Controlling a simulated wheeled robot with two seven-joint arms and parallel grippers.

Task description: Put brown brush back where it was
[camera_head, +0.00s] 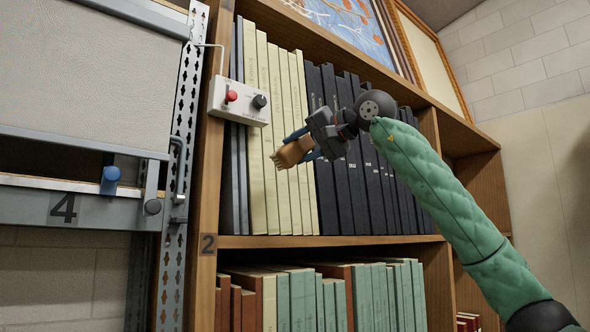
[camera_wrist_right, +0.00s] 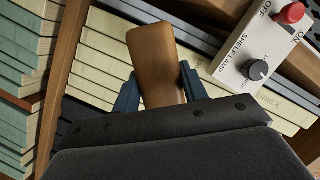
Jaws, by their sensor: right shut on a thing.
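My right gripper (camera_head: 308,143) is shut on the brown brush (camera_head: 290,151), seen in the head view in front of the upper shelf's book spines. The brush's brown wooden body sticks out from between the blue fingers. It also shows in the right wrist view (camera_wrist_right: 154,62), where the gripper (camera_wrist_right: 157,92) has a finger on each side of it. The brush is held in the air, apart from the shelf as far as I can see. Its lower part is hidden by the gripper. My left gripper is not in view.
The bookcase (camera_head: 330,241) holds upright cream, black and green volumes. A grey rack (camera_head: 75,208) marked 4 stands at left. Framed pictures (camera_head: 352,30) lean on top.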

